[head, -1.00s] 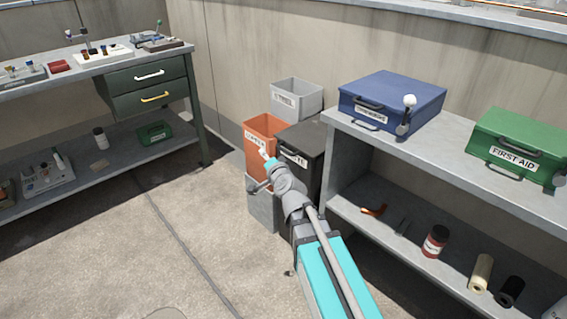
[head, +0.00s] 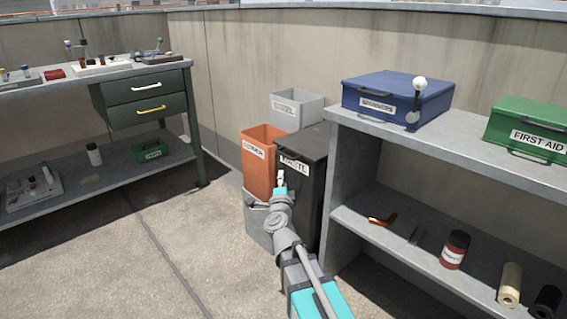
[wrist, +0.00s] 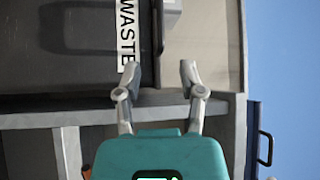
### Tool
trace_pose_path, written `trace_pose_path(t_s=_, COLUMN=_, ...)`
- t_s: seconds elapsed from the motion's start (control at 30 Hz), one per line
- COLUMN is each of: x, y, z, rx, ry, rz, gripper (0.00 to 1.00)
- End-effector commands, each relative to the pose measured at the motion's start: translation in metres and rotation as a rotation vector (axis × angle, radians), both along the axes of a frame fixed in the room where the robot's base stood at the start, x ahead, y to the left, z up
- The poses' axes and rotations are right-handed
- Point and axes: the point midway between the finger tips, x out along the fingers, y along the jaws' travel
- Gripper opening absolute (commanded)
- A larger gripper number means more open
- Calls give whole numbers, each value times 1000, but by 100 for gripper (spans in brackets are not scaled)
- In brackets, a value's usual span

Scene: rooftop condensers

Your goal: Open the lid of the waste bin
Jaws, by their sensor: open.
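The waste bin (head: 308,192) is a dark box with a white label, standing between the orange bin and the grey shelf unit. Its flat dark lid (head: 308,141) lies closed on top. In the wrist view the bin's dark front (wrist: 70,68) appears turned on its side, with a dark strip along its top edge (wrist: 158,30). My gripper (head: 281,182) is in front of the bin, just below its label. In the wrist view my gripper (wrist: 160,72) is open and empty, its fingertips beside the label's end. Whether it touches the bin cannot be told.
An orange bin (head: 262,167) and a light grey bin (head: 297,110) stand beside and behind. Another grey bin (head: 256,225) is at the front left. The shelf unit (head: 350,190) closes off the right. Floor (head: 140,250) is clear to the left.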

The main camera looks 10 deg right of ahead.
Motion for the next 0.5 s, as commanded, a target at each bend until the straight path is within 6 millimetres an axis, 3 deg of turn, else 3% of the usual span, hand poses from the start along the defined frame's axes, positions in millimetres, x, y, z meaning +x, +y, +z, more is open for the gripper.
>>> trace_pose_path(t_s=0.5, x=5, y=-1, z=1, rx=1, ry=0, rz=-2, gripper=51)
